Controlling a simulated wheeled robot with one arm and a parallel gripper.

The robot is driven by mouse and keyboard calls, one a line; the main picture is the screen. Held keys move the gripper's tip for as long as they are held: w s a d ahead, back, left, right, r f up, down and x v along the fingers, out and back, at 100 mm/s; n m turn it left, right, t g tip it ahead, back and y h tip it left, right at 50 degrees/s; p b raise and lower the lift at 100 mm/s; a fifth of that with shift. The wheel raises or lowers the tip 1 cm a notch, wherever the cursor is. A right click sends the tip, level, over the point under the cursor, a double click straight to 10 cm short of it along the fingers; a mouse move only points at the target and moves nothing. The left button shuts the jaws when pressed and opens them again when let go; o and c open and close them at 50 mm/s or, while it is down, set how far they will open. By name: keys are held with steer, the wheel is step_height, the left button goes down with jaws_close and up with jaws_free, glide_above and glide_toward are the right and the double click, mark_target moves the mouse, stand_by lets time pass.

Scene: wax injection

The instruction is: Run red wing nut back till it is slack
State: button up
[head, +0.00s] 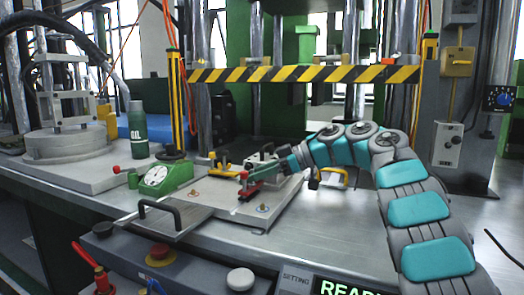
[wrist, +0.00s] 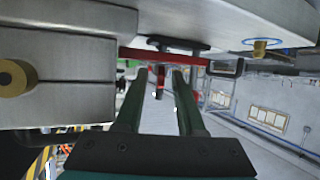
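The red wing nut (wrist: 160,78) shows in the wrist view as a small red piece below a longer red bar, by the edge of a grey metal block. My gripper (wrist: 157,92) has its two dark green fingers apart, one on each side of the small red piece. Gaps show between it and both fingers, so the gripper is open. In the head view, red parts (head: 249,190) sit at the front of the metal fixture, just left of my gripper (head: 277,166).
A metal plate with a black handle (head: 158,207) lies left of the fixture. A green dial gauge (head: 160,177) and green bottle (head: 138,128) stand farther left. A yellow-black striped bar (head: 300,74) crosses above. A brass fitting (wrist: 260,45) is close by in the wrist view.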

steer(key=shift+s+a+r+m+t, duration=0.1)
steer(key=shift+m+t, duration=0.3)
steer(key=shift+t, duration=0.1)
